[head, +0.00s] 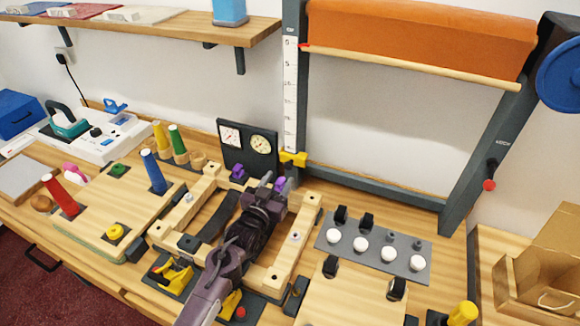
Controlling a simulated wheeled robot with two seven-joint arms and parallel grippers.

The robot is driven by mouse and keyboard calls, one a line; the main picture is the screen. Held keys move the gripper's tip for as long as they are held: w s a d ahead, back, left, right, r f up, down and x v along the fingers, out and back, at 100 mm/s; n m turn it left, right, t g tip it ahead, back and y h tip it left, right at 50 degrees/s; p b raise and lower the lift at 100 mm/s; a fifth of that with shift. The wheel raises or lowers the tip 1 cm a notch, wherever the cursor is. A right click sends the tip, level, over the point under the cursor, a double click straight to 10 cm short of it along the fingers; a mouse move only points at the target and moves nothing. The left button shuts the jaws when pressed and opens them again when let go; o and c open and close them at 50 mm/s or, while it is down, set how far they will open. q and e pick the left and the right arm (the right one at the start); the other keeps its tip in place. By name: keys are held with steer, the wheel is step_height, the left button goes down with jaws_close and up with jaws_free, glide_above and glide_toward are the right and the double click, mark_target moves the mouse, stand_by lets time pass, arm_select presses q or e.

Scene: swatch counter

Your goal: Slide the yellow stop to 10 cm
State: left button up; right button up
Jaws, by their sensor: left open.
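The yellow stop (293,158) sits low on the white vertical scale (290,95), which is fixed to the left post of a dark frame. The scale's numbers start at the top, but most are too small to read. My left gripper (274,184) is open, just below and left of the stop in the picture. I see no contact between them, and the depth gap is hard to judge. A red pointer (305,45) is at the left end of the blind's wooden bar, near the top of the scale. My right gripper is not in view.
An orange blind (420,38) hangs in the frame above. A dark panel with two dials (247,144) stands left of the scale. A wooden frame (302,222) lies around my left arm. A grey plate with white knobs (375,247) is to the right.

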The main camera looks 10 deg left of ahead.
mark_target(287, 167)
arm_select(q)
steer(key=w+b, duration=0.1)
steer(key=w, duration=0.2)
steer(key=w+d+b, duration=0.1)
steer(key=shift+w+f+b, duration=0.25)
steer(key=shift+f+b, duration=0.05)
steer(key=shift+w+r+b, duration=0.2)
steer(key=shift+w+b, duration=0.1)
steer(key=shift+w, duration=0.35)
steer(key=shift+c, duration=0.7)
jaws_close()
